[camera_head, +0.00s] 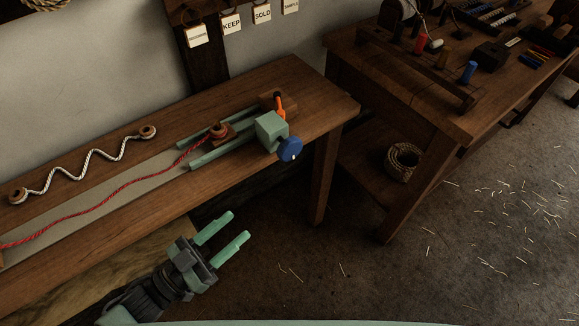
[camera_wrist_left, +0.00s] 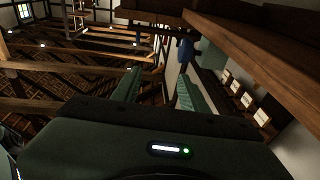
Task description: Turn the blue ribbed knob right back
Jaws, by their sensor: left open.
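The blue ribbed knob (camera_head: 289,149) is on the front end of a pale green block (camera_head: 270,131) at the right end of the long bench. In the left wrist view the blue knob (camera_wrist_left: 185,52) shows beyond the fingers, small and dark. My left gripper (camera_head: 228,230) is open and empty, in front of and below the bench edge, to the left of the knob and apart from it. In the left wrist view its two green fingers (camera_wrist_left: 155,95) are spread with nothing between them. My right gripper is not in view.
An orange lever (camera_head: 280,107) stands beside the block. A red cord (camera_head: 110,203) runs along the bench (camera_head: 110,112) to a carriage on green rails (camera_head: 208,155). A second bench (camera_head: 400,95) with spools stands right.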

